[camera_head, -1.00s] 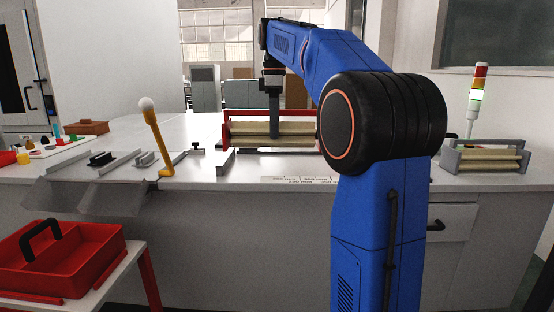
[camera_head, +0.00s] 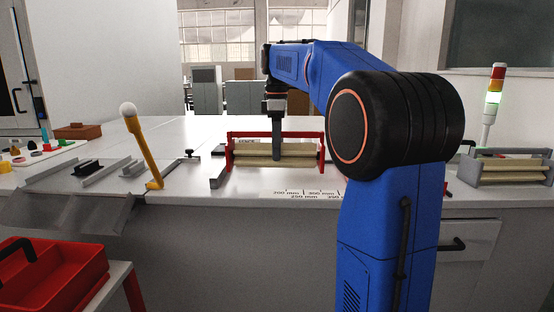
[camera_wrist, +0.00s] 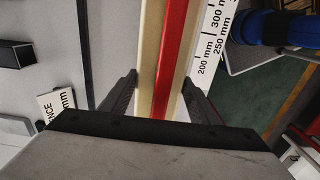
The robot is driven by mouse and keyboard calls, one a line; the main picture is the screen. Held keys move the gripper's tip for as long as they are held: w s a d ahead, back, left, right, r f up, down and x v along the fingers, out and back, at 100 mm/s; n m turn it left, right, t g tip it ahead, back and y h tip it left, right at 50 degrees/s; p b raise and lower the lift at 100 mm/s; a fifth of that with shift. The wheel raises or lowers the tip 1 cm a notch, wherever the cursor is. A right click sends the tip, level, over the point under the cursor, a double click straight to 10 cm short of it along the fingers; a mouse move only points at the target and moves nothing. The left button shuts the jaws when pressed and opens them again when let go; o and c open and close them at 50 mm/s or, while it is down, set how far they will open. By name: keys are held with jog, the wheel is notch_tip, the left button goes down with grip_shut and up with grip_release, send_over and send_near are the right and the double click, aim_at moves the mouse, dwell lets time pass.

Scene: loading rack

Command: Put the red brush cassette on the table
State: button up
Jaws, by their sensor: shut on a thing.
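The red brush cassette (camera_head: 322,149) has red end plates and rails with cream brush rollers between them. It is level at the middle of the table (camera_head: 215,130), and I cannot tell whether its underside touches the surface. My gripper (camera_head: 276,152) points down at its middle and is shut on it. In the wrist view the cassette's red bar (camera_wrist: 173,60) and cream rollers run between the two fingers of my gripper (camera_wrist: 162,100). The fingertips are partly hidden by the cassette.
A yellow lever with a white knob (camera_head: 140,145) and metal rails (camera_head: 103,172) stand to the left. A grey brush cassette (camera_head: 510,167) is at the right, beside a signal light (camera_head: 492,100). A red tray (camera_head: 55,275) is low left. A printed millimetre scale (camera_head: 300,194) lies in front.

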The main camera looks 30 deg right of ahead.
jog(key=shift+f, duration=1.85)
jog(key=shift+f, duration=0.15)
jog(key=o, duration=1.3)
jog(key=shift+o, duration=0.2)
notch_tip(320, 180, up, 12)
jog(key=shift+r, duration=0.15)
